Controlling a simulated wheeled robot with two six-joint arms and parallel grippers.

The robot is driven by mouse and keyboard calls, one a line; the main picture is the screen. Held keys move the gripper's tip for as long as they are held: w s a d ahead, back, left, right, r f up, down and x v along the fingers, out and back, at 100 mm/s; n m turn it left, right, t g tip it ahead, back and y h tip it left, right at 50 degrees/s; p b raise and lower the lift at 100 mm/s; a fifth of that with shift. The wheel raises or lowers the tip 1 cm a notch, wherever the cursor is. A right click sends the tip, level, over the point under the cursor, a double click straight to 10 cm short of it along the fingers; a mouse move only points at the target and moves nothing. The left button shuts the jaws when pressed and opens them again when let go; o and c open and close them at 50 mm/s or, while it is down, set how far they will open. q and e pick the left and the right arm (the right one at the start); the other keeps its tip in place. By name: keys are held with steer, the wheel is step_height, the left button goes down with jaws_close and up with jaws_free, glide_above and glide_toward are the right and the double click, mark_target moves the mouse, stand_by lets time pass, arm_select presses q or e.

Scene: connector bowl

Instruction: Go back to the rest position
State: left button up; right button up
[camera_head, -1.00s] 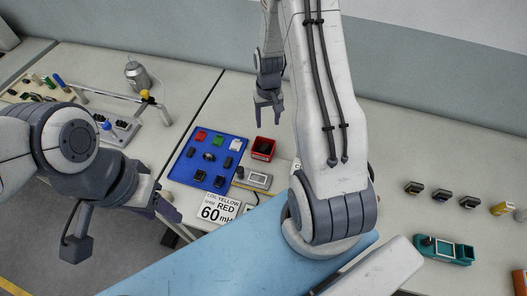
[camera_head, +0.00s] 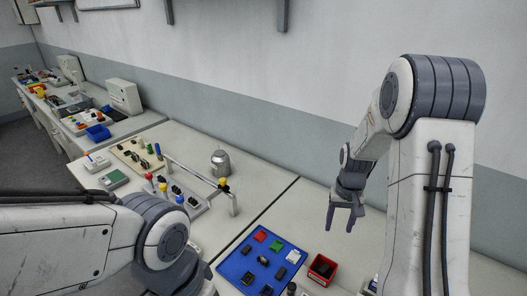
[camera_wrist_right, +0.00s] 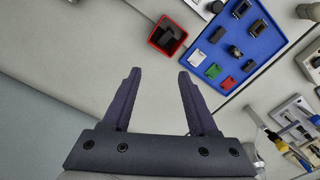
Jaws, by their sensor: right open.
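My right gripper (camera_head: 342,218) hangs above the table at the back, to the right of the blue tray. Its two fingers are apart with nothing between them, as the right wrist view also shows (camera_wrist_right: 158,100). My left arm comes in from the left in the head view. Its gripper is cut off by the bottom edge, so its fingers are hidden. The blue tray (camera_head: 233,262) lies on the table and holds several small parts, among them red, green, white and dark ones. A red bin (camera_head: 322,269) with dark pieces stands to the right of the tray.
A metal canister (camera_head: 221,163) and a fixture with a raised bar (camera_head: 190,172) stand on the table left of the tray. More benches with parts and a blue bin (camera_head: 98,132) run to the far left. The tabletop behind the tray is clear.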

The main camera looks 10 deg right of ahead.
steer(key=s+a+r+n+b, duration=0.2)
steer(key=a+r+n, duration=0.1)
steer(key=a, duration=0.8)
steer(key=s+a+r+n+b, duration=0.1)
steer(key=s+a+n+b, duration=0.1)
steer(key=s+a+n, duration=0.2)
steer(key=s+a+n+y+b, duration=0.1)
steer(key=s+a+n+b, duration=0.1)
steer(key=s+a, duration=0.9)
steer(key=s+n, duration=0.1)
steer(key=s, duration=0.4)
steer(key=shift+s+r+n, duration=0.35)
steer(key=shift+n, duration=0.05)
